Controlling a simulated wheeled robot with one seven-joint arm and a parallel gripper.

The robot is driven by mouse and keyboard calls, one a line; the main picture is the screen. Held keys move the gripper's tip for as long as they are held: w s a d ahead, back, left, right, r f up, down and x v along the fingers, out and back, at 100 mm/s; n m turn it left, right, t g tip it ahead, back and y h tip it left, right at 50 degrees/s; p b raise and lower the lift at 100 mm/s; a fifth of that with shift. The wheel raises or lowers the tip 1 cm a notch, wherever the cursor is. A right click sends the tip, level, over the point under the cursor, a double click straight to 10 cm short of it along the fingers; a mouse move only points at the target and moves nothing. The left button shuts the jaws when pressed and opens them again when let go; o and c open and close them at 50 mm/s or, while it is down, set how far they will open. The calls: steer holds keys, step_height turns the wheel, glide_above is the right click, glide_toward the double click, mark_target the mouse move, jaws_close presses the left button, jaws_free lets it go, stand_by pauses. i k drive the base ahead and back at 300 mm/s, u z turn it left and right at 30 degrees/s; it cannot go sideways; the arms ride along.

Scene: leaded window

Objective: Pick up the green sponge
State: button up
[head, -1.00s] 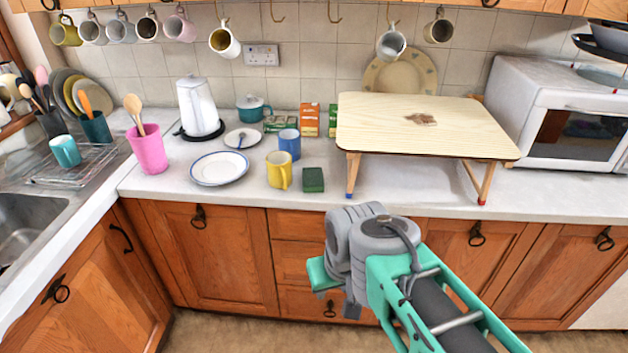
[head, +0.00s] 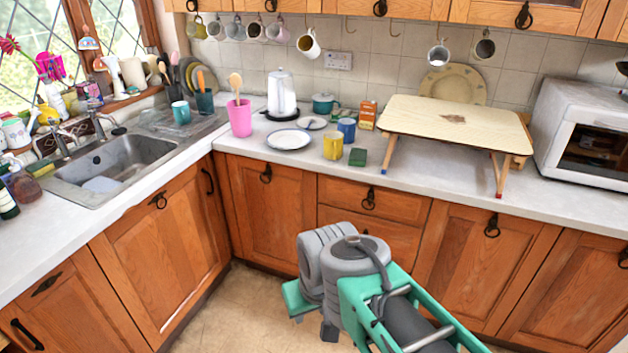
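The green sponge (head: 358,157) is a small dark green block on the white worktop near its front edge. It stands just right of a yellow mug (head: 333,146) and in front of a blue mug (head: 347,128), left of the folding wooden table. My grey and teal arm comes in from the bottom right, in front of the cabinets and below the worktop. I cannot make out any gripper fingers on it. Nothing of my arm is near the sponge.
The folding table (head: 455,122) stands right of the sponge, with a microwave (head: 583,128) beyond it. A white plate (head: 288,139), pink cup (head: 240,117) and kettle (head: 281,95) are to the left. The sink (head: 120,165) is far left. Floor (head: 235,310) is clear before the cabinets.

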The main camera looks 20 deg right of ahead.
mark_target(357, 157)
steer(key=u, duration=0.55)
steer(key=k, duration=0.15)
steer(key=z, duration=1.35)
steer(key=i, duration=1.5)
steer(key=u, duration=0.6)
